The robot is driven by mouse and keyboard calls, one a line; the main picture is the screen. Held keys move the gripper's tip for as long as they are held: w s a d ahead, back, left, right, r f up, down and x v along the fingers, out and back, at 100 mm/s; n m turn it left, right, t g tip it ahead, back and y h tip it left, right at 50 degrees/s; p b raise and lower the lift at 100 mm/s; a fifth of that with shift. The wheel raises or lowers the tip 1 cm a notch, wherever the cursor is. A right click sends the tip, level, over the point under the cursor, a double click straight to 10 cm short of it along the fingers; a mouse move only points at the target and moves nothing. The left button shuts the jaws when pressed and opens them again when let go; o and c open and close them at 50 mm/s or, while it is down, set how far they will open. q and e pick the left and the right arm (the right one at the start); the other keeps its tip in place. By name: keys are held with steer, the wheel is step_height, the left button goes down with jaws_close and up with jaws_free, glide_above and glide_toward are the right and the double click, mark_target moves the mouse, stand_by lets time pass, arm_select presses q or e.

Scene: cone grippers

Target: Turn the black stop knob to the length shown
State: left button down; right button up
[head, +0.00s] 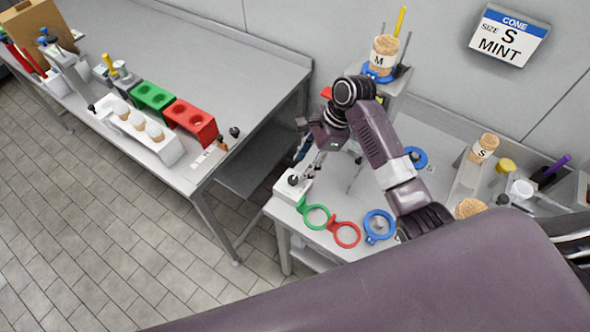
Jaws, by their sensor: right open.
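A wall sign (508,37) at the upper right reads "CONE SIZE S MINT". A small black knob (293,180) sits on a white block (289,190) at the left corner of the right-hand table. My right gripper (309,171) is open and points down just beside this knob. I cannot tell whether its fingers touch the knob, and I see no scale or pointer clearly. Other dark knobs show, one at the end of the left bench (234,132) and one at the right (502,200). My left gripper is not in view.
Green (316,206), red (334,226) and blue (367,224) rings lie along the right-hand table's front. A cork-topped jar marked M (377,67) stands behind my arm, and one marked S (474,155) stands to the right. The left bench (198,48) has much clear surface.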

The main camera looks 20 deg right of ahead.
mark_target(293, 178)
steer(key=x, duration=0.4)
steer(key=shift+f+p, duration=0.1)
steer(key=shift+p, duration=0.25)
steer(key=shift+x, duration=0.85)
steer(key=shift+w, duration=0.1)
steer(key=c, duration=0.9)
jaws_close()
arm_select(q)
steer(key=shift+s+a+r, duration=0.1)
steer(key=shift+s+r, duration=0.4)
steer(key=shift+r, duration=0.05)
